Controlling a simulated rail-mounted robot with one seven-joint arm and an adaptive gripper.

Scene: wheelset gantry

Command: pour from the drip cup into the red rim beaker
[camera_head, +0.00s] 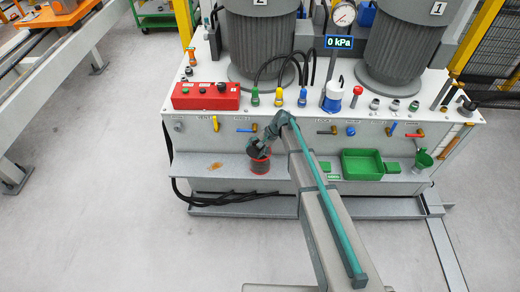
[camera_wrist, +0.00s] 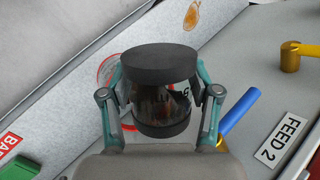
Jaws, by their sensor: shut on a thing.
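The red rim beaker (camera_head: 260,165) stands on the grey shelf at the front of the machine, with dark contents or shading inside. In the wrist view part of its red rim (camera_wrist: 104,72) shows behind the held cup. My gripper (camera_head: 260,146) is directly above the beaker in the head view. Its teal fingers (camera_wrist: 160,93) are shut on the drip cup (camera_wrist: 160,62), which has dark bands at both ends and a see-through, brownish middle. The cup's tilt and any flow are hard to tell; the fingers and cup hide much of the beaker.
The shelf (camera_head: 195,165) has a brown stain (camera_head: 215,166) left of the beaker. A green tray (camera_head: 362,162) and a green funnel (camera_head: 423,160) are to the right. Coloured valve handles, such as a blue one (camera_wrist: 238,115), stick out near my gripper. A red control box (camera_head: 206,96) sits above.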

